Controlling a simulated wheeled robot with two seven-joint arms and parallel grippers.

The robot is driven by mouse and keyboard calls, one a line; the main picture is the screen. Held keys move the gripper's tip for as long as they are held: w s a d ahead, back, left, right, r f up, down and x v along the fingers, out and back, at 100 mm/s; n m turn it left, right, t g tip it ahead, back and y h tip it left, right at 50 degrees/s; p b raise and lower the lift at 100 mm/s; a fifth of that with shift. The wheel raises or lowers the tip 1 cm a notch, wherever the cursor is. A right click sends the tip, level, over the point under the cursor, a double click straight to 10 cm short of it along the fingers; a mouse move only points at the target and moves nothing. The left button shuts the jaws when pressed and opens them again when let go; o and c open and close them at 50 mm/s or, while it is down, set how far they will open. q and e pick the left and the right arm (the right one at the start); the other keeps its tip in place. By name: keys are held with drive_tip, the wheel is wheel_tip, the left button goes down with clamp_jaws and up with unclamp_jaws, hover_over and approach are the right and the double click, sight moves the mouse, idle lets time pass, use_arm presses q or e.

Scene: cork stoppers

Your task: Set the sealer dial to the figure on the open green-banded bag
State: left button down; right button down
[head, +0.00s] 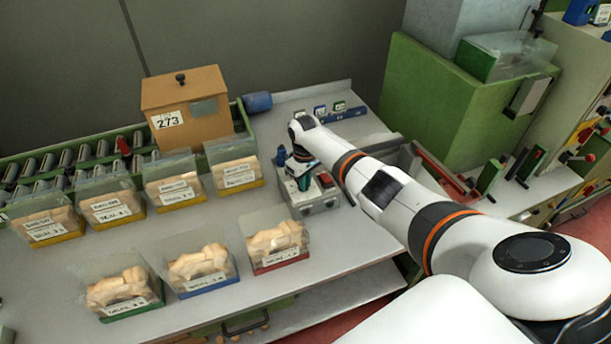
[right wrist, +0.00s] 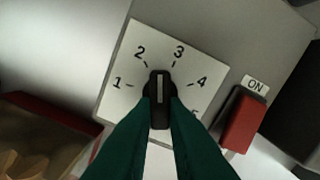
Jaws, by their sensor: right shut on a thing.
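The sealer (head: 318,198) is a grey box on the bench with a red switch on top. In the right wrist view its white dial plate (right wrist: 127,100) shows figures 1 to 4, with a 5 partly hidden. The black dial knob (right wrist: 159,88) has a white line pointing between 2 and 3. My right gripper (right wrist: 159,112) is shut on the knob; it also shows in the head view (head: 301,172). The green-banded bag (head: 123,290) stands front left on the bench, holding corks; its label figure is too small to read surely. My left gripper is out of view.
A blue-banded bag (head: 201,268) and a red-banded bag (head: 277,243) stand beside it. Several yellow-banded bags (head: 112,208) line the back, before a roller conveyor (head: 83,155) and a brown box (head: 188,103). A red ON switch (right wrist: 242,120) sits right of the dial.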

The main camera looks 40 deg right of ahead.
drive_tip(key=shift+a+r+m+p, duration=0.15)
drive_tip(key=shift+m+p, duration=0.75)
drive_tip(key=shift+m, duration=1.4)
drive_tip(key=c, duration=1.4)
unclamp_jaws()
drive_tip(key=shift+c, duration=0.2)
drive_tip(key=shift+r, duration=0.2)
wheel_tip(320, 180, up, 12)
drive_tip(key=shift+f+b, duration=0.25)
drive_tip(key=shift+b, duration=0.2)
drive_tip(key=shift+f, duration=0.1)
